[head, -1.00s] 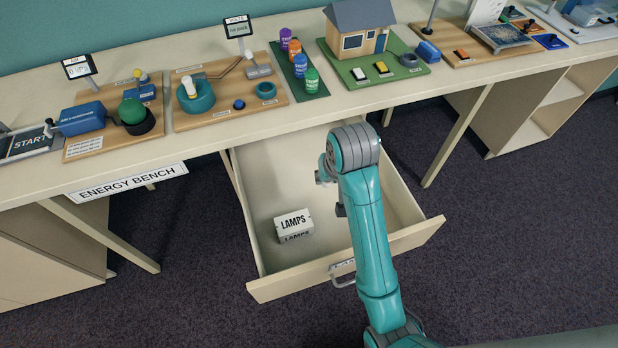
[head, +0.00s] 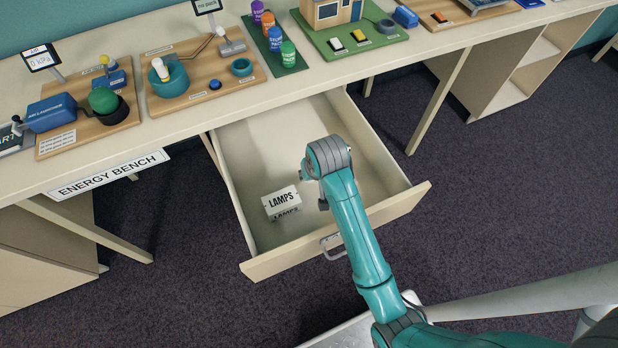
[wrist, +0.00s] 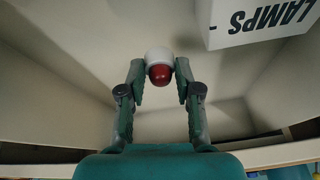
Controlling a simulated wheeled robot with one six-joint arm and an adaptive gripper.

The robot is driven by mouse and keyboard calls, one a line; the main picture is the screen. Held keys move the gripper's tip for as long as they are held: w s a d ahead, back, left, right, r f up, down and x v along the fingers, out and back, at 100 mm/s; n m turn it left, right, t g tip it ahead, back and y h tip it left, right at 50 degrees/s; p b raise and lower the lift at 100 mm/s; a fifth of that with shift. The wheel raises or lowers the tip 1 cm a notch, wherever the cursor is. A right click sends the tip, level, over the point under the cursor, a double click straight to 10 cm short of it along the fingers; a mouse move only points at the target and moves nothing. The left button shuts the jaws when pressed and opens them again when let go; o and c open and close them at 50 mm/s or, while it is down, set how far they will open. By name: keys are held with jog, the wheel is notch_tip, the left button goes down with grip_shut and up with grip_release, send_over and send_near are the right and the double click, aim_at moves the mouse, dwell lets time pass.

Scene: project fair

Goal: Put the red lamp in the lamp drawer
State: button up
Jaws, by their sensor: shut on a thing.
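The red lamp (wrist: 159,74), a red bulb with a white base, is held between the fingertips of my gripper (wrist: 158,82) in the wrist view. My gripper is shut on it. The open lamp drawer (head: 240,185) surrounds this spot, with its pale floor and walls behind the lamp in the wrist view. Whether the lamp touches the drawer floor cannot be told. In the head view my arm reaches into the drawer and hides the gripper and lamp. A white block marked LAMPS (head: 282,203) stands in the drawer, left of my arm; it also shows in the wrist view (wrist: 262,22).
The Energy Bench (head: 330,75) runs above and behind the drawer. It carries a blue bellows box (head: 50,112), colored canisters (head: 274,38) and a model house (head: 332,12). The drawer front (head: 390,210) faces me. Free drawer floor lies beside the LAMPS block.

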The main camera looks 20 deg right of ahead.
aim_at(311, 188)
jog(key=shift+f, duration=2.3)
jog(key=shift+f, duration=0.15)
jog(key=o, duration=1)
jog(key=shift+o, duration=0.2)
jog(key=v, duration=1.2)
